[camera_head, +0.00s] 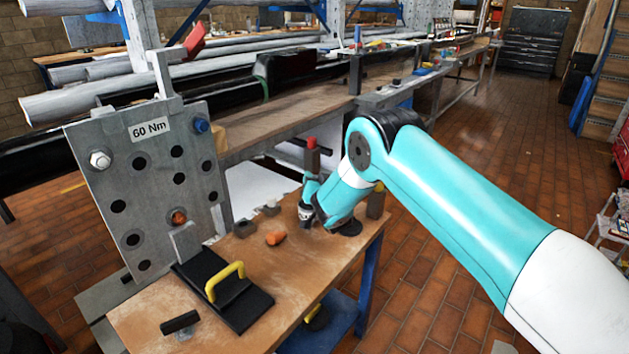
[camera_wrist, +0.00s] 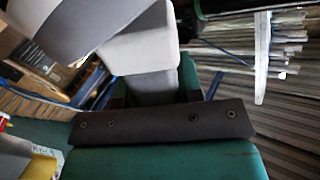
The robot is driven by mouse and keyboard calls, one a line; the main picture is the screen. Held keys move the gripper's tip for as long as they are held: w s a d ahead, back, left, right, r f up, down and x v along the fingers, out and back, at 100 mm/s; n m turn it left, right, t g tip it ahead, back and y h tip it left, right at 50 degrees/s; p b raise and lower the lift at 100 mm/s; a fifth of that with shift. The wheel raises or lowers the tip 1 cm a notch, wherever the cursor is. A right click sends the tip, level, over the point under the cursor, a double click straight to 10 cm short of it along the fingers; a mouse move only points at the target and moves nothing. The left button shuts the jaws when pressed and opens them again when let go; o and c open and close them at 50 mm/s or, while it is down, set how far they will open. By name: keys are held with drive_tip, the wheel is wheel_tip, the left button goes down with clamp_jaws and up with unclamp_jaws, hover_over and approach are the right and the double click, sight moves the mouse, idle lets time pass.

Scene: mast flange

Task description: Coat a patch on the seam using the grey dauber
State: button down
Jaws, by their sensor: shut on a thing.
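In the wrist view my gripper (camera_wrist: 152,92) is shut on the grey dauber (camera_wrist: 153,85). Its narrow grey shank sits between the dark fingers and a wider, lighter grey block tops it. In the head view the end of my arm is low over the far right part of the wooden bench. The dauber cannot be made out there. I cannot pick out a seam or any coated patch in either view. A grey upright plate (camera_head: 90,165) marked "60 Nm", with several holes and bolts, stands at the left of the bench.
The bench top (camera_head: 150,300) bears a dark plate with a yellow handle (camera_head: 226,280), a dark cylinder (camera_head: 180,323) and an orange lump (camera_head: 275,238). A red-topped dark post (camera_head: 312,158) shows close by my wrist.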

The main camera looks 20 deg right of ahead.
drive_tip(key=shift+s+f+b, duration=0.1)
drive_tip(key=shift+f+b, duration=0.7)
idle(2.1)
drive_tip(key=shift+r, duration=0.15)
drive_tip(key=shift+r+p, duration=1.65)
drive_tip(key=shift+r, duration=2)
